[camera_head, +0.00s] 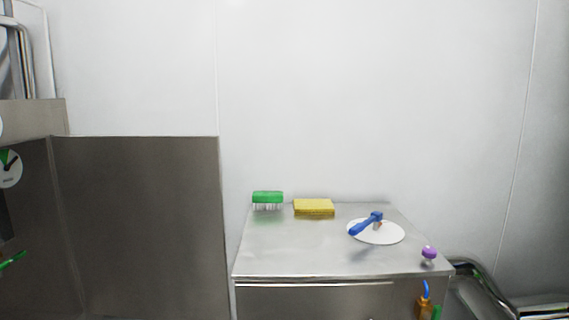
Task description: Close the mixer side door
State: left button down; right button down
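A large flat grey metal panel (138,228) fills the lower left and looks like the mixer side door. It reaches from the mixer body (32,118) at the left edge almost to the metal cabinet. It seems to stand swung out from the body, but its hinge and lower part are not clear or are cut off. A round dial with green and black marks (9,168) shows on the mixer at the left edge. A green bar (12,260) sits below it. Neither of my grippers is in view.
A metal cabinet (285,250) stands right of the panel. On it are a green brush (267,197), a yellow sponge (314,207), a white disc (390,236) with a blue-handled tool (364,224), and a purple knob (429,252). Metal tubing (487,286) is at lower right.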

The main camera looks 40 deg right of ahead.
aim_at(144, 215)
jog(key=z, duration=0.95)
jog(key=i, duration=0.45)
